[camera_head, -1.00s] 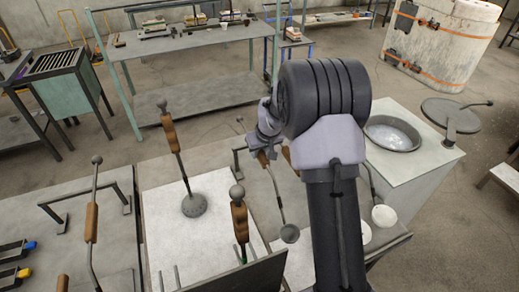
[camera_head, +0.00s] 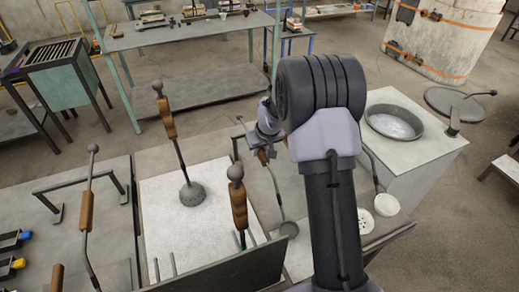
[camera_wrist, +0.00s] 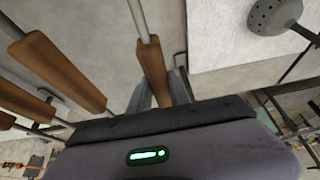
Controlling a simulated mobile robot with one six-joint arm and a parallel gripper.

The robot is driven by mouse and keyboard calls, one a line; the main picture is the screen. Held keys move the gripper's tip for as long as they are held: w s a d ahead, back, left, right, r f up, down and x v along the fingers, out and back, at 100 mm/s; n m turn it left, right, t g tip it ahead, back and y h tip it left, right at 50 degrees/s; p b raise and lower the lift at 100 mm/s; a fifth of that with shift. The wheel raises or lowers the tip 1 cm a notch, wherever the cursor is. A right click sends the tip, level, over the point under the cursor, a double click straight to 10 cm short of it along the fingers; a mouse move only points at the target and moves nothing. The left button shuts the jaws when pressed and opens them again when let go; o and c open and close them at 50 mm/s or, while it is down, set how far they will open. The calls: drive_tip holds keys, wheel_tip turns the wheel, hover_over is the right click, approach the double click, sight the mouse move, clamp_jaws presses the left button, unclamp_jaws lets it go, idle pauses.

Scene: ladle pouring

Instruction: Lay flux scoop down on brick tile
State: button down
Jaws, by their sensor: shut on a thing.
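My gripper (camera_wrist: 158,88) is shut on the wooden handle of a long tool (camera_wrist: 151,62), which I take to be the flux scoop. Its metal rod runs up out of the wrist view, so its head does not show there. In the head view my arm partly hides my gripper (camera_head: 264,135). A wooden handle beside it leads down a thin rod to a small grey bowl (camera_head: 289,229) over the bench. I cannot tell whether the bowl touches anything. A pale slab (camera_head: 160,222) on the bench may be the brick tile; which surface is the tile is unclear.

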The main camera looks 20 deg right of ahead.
drive_tip(key=shift+f, duration=0.2)
drive_tip(key=c, duration=1.1)
unclamp_jaws()
drive_tip(key=w+p+v, duration=0.1)
drive_tip(key=p+v, duration=0.2)
drive_tip(key=v, duration=0.5)
drive_tip(key=p+v, duration=0.2)
drive_tip(key=v, duration=0.6)
drive_tip(key=w+r+p+v, duration=0.1)
drive_tip(key=p+v, duration=0.2)
drive_tip(key=v, duration=0.5)
drive_tip(key=shift+w+p, duration=0.3)
drive_tip(key=shift+w, duration=0.05)
